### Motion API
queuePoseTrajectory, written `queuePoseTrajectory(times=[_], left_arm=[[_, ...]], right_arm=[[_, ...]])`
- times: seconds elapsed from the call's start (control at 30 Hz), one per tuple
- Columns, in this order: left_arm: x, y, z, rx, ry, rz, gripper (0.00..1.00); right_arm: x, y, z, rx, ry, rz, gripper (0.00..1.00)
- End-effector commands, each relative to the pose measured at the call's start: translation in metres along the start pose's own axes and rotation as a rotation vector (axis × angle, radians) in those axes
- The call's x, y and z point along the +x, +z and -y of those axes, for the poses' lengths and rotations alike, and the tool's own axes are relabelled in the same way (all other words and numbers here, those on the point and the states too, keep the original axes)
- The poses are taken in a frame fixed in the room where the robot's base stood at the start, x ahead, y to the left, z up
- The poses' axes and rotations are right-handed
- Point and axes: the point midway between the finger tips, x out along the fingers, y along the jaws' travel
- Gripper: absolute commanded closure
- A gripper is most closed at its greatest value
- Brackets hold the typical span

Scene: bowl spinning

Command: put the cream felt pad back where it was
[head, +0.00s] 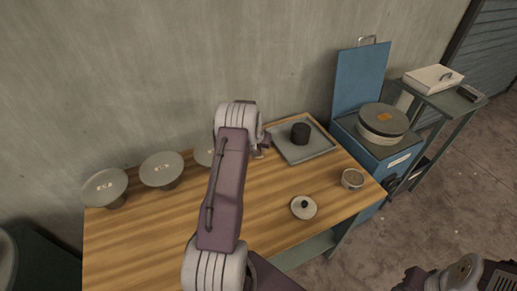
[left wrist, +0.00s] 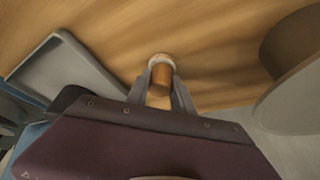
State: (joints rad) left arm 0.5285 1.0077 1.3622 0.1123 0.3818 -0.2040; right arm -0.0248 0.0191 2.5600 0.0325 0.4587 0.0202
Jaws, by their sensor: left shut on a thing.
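My left gripper (left wrist: 160,80) is shut on a small wood-brown piece with a pale cream rim (left wrist: 161,60), which I take to be the cream felt pad. In the head view my left gripper (head: 259,152) is over the table's back part, just left of the grey tray; my arm covers much of it, and the held piece is hardly visible there. I cannot tell whether the piece touches the wood. My right gripper does not show; only parts of my body show at the lower right.
The tray (head: 318,149) holds a dark cylinder (head: 300,133). Labelled round discs (head: 104,187) stand along the table's back left. A blue cabinet (head: 374,150) bears a wheel (head: 382,122).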

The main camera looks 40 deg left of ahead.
Motion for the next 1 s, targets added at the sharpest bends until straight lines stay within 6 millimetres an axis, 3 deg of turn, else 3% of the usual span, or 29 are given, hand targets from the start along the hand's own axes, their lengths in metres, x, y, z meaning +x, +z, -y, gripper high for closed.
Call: queuePoseTrajectory(times=[0.27,0.3,0.37,0.77,1.0], left_arm=[[0.004,0.001,0.0,0.0,0.0,-0.001,1.0],[0.003,0.001,0.0,0.0,0.0,-0.001,0.64],[0.002,0.001,0.0,0.0,0.0,-0.001,0.5],[-0.006,-0.002,0.0,0.001,0.0,-0.002,0.5],[-0.058,-0.002,0.0,0.001,-0.001,-0.005,0.5]], right_arm=[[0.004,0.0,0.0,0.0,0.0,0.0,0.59],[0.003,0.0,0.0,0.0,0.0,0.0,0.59],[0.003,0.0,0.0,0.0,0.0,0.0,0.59],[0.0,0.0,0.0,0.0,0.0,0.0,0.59],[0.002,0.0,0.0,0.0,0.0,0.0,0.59]])
